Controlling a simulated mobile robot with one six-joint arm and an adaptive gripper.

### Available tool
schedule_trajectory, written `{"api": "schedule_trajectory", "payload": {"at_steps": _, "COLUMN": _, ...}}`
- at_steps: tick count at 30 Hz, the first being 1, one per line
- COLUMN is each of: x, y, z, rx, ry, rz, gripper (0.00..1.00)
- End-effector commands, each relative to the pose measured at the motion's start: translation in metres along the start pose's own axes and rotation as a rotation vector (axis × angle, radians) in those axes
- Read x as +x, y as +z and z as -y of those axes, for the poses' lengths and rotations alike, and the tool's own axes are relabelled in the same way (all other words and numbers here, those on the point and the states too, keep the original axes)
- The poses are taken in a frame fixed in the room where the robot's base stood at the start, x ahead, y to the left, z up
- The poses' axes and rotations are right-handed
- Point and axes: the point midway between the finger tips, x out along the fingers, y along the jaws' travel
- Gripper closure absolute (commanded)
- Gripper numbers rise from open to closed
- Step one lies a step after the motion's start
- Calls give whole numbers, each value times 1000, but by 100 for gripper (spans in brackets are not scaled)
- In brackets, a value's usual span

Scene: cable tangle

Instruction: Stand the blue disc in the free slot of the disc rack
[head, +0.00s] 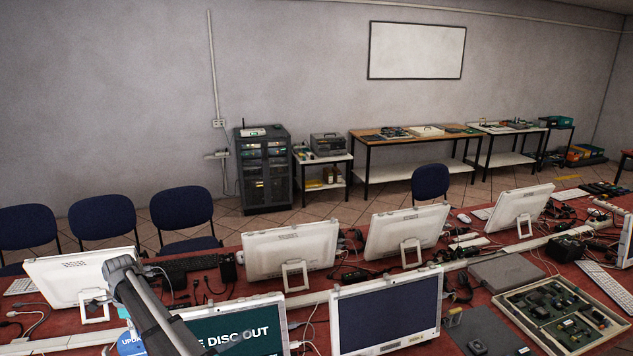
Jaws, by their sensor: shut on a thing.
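A blue, rounded surface with white lettering (131,344) shows at the bottom edge, just left of my arm. It looks like part of the blue disc, but it is cut off by the frame and partly covered by my arm. I cannot tell what holds or supports it. My grey and black arm crosses the lower left, in front of a monitor. My gripper cannot be made out in this view. The disc rack and its free slot are not visible.
A monitor (262,312) behind my arm shows a partly hidden message ending in "DISC OUT". Another monitor (388,308) stands to its right. Cables and several white monitors crowd the red table (478,287). An open case of circuit boards (560,312) lies at the right.

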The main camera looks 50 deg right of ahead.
Motion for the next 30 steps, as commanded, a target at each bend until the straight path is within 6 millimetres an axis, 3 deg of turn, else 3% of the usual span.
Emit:
{"api": "schedule_trajectory", "payload": {"at_steps": 1, "x": 18, "y": 0, "z": 4, "rx": 0, "ry": 0, "rz": 0, "gripper": 100}}
{"api": "schedule_trajectory", "payload": {"at_steps": 3, "x": 30, "y": 0, "z": 7, "rx": 0, "ry": 0, "rz": 0, "gripper": 100}}
{"api": "schedule_trajectory", "payload": {"at_steps": 15, "x": 86, "y": 0, "z": 19, "rx": 0, "ry": 0, "rz": 0, "gripper": 100}}
{"api": "schedule_trajectory", "payload": {"at_steps": 30, "x": 95, "y": 0, "z": 21, "rx": 0, "ry": 0, "rz": 0, "gripper": 100}}
